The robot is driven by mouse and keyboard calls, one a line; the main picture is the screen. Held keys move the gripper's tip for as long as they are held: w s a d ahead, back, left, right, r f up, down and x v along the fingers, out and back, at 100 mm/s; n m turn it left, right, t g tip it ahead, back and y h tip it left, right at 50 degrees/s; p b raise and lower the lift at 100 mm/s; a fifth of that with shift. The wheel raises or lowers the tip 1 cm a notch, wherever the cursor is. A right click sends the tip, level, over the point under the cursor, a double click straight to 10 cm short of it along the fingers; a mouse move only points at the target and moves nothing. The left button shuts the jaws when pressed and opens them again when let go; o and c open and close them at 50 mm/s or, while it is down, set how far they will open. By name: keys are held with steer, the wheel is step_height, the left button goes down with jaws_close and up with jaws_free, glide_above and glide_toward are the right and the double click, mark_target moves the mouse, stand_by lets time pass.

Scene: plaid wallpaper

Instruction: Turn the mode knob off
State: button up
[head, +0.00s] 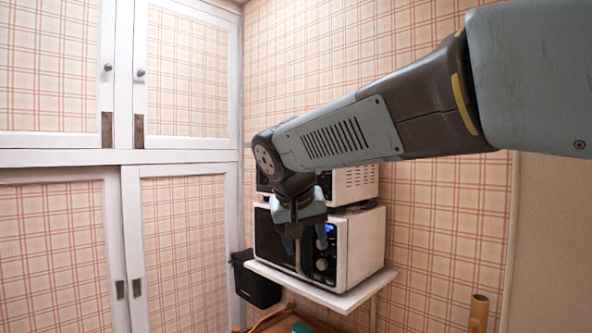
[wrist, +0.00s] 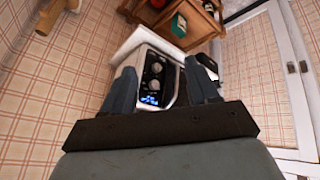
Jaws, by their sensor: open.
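A white microwave (head: 360,248) with a dark door and black control panel stands on a white wall shelf. In the wrist view its control panel (wrist: 163,77) shows two round knobs, one (wrist: 157,68) farther from the lit blue display (wrist: 150,99) and one (wrist: 154,85) nearer it. I cannot tell by labels which is the mode knob, nor read its setting. My gripper (head: 306,241) is in front of the microwave. In the wrist view my gripper (wrist: 163,84) has its fingers apart on either side of the panel, with nothing between them. No contact with a knob is visible.
A second white appliance (head: 355,183) stands on top of the microwave, partly hidden by my arm. The white shelf (head: 340,298) juts from the plaid wall. A black bin (head: 257,283) hangs or stands left of it. White-framed cupboards (head: 180,160) fill the left side.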

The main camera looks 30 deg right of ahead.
steer(key=w+d+r+m+h, duration=0.2)
steer(key=w+r+m+h, duration=0.25)
steer(key=w+r, duration=0.5)
steer(key=w+d+r+m+h, duration=0.2)
steer(key=w+r+m+h, duration=0.25)
steer(key=w+r, duration=0.5)
steer(key=w+a+f+x, duration=0.1)
steer(key=f+x, duration=0.1)
steer(key=x, duration=1.2)
steer(key=shift+w+d+m+y, duration=0.15)
steer(key=shift+d+m+y, duration=0.15)
steer(key=shift+m, duration=0.1)
steer(key=c, duration=1)
steer(key=shift+c, duration=0.2)
